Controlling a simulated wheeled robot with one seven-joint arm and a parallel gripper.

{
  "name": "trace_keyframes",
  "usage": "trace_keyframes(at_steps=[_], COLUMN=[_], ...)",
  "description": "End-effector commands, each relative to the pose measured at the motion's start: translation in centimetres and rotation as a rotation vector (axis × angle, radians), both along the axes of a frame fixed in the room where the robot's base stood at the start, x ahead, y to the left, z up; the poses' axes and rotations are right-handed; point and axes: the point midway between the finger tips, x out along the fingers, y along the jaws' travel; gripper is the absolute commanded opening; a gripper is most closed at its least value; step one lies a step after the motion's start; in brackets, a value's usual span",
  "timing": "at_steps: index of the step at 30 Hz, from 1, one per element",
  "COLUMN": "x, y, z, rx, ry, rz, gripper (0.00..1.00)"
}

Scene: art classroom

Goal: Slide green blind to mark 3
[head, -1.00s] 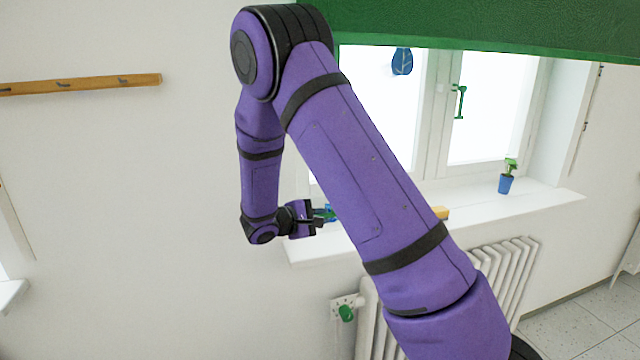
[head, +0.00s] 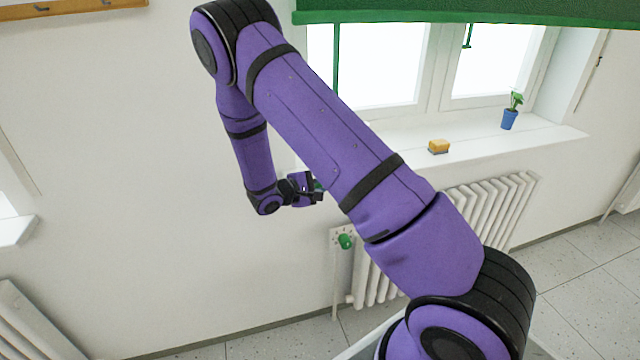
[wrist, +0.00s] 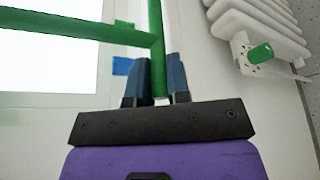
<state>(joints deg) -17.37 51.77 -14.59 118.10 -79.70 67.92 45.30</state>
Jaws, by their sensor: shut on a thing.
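The green blind (head: 440,13) hangs across the top of the window in the head view, its lower edge covering the upper part of the window handle. A thin green rod (head: 336,60) runs down from it and passes behind my arm. My gripper (head: 318,187) is beside the left end of the sill, partly hidden by my arm. In the wrist view my gripper (wrist: 157,62) has its blue fingers shut on an upright green rod (wrist: 156,35), which meets a green crossbar (wrist: 75,30). A blue patch (wrist: 122,66) lies left of the fingers. No mark number is readable.
The windowsill (head: 480,143) holds a yellow sponge (head: 438,147) and a blue plant pot (head: 509,119).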

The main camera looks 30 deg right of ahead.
Motion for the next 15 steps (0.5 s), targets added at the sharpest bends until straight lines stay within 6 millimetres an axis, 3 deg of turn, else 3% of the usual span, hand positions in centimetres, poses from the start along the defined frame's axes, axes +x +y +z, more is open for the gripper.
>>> trace_keyframes(at_steps=[3,4,6,15], x=[0.05,0.06,0.05,0.05], y=[0.14,0.14,0.12,0.15], z=[-0.03,-0.02,-0.01,0.06], rx=[0.003,0.003,0.002,0.001], ry=[0.001,0.001,0.000,0.000], rz=[0.003,0.003,0.002,0.002], gripper=[0.00,0.24,0.40,0.42])
